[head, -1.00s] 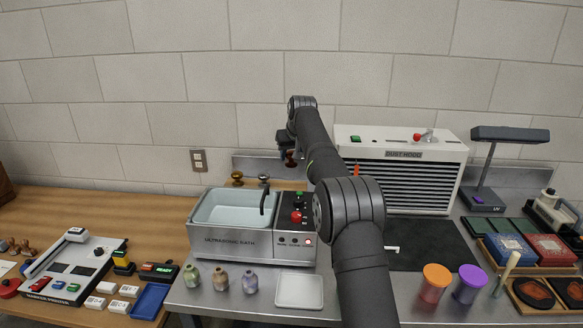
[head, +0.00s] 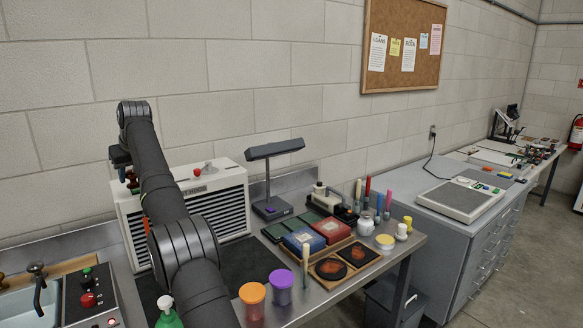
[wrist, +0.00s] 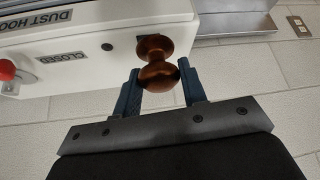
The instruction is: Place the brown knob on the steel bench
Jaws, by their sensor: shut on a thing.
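The brown knob (wrist: 157,68), glossy turned wood with two rounded ends and a narrow waist, is between the blue fingers of my gripper (wrist: 160,82) in the wrist view. The gripper is shut on it and holds it up close to the white dust hood. In the head view my gripper (head: 121,160) is at the left, near the hood's left end and partly hidden by my arm. The steel bench (head: 316,291) runs below the hood; its front right part is in view.
The dust hood (head: 216,203) stands on the bench beside a dark mat (head: 240,262). Orange-lidded and purple-lidded cups (head: 281,293), a lamp (head: 272,203), and trays crowd the right side. A grey cabinet (head: 440,225) stands farther right.

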